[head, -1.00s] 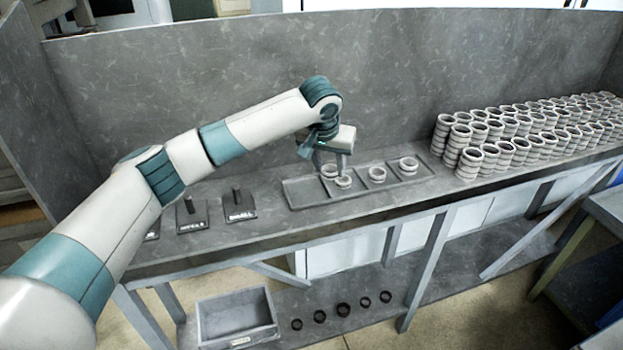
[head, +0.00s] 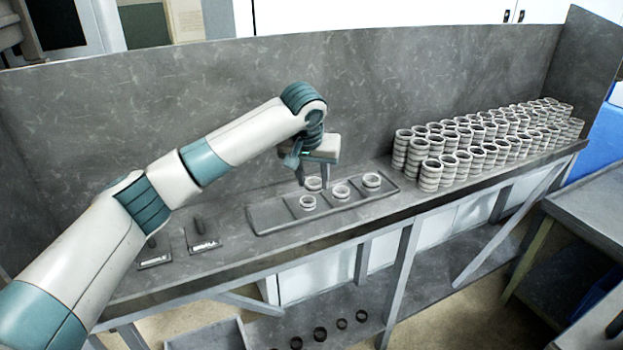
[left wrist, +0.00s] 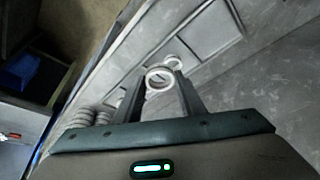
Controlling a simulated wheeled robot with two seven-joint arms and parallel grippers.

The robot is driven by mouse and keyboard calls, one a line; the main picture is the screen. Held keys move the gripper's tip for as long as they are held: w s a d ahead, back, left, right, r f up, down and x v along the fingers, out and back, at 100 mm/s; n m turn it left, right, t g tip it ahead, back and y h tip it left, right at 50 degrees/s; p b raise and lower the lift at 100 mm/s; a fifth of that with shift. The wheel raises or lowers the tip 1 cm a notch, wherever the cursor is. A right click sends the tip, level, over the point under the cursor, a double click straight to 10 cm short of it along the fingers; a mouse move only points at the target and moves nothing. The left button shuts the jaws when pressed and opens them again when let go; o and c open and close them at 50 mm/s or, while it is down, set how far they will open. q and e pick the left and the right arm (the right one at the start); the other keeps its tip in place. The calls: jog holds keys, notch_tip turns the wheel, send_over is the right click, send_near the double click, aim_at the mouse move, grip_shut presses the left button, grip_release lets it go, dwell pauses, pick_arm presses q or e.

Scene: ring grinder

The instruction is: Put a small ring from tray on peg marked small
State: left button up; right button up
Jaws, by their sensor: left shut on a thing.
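My left gripper (head: 313,182) is shut on a pale ring (head: 313,184), which sits between the fingertips just above the tray. In the left wrist view the held ring (left wrist: 159,78) is between the fingers, with another ring (left wrist: 173,62) beyond it. The shallow grey tray (head: 270,218) has an empty left compartment. Other pale rings in it are a front-left one (head: 307,203), a middle one (head: 341,193) and a right one (head: 371,181). The peg marked small (head: 201,228) stands bare, left of the tray. My right gripper is not in view.
A second dark peg base (head: 154,258) is left of the small peg, partly behind my arm. Stacked rings (head: 460,150) fill the bench's right side. A grey back wall (head: 400,80) rises behind. Dark rings (head: 320,334) lie on the lower shelf.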

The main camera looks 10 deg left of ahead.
pick_arm(q)
jog(key=shift+s+a, duration=0.35)
jog(key=shift+s, duration=0.15)
jog(key=s+a+f, duration=0.2)
jog(key=s+a, duration=0.2)
jog(key=s, duration=0.6)
jog(key=s+a+f, duration=0.2)
jog(key=s+a, duration=0.3)
jog(key=s, duration=0.6)
jog(key=shift+f+n, duration=0.2)
jog(key=shift+n, duration=0.1)
jog(key=shift+w+d, duration=0.1)
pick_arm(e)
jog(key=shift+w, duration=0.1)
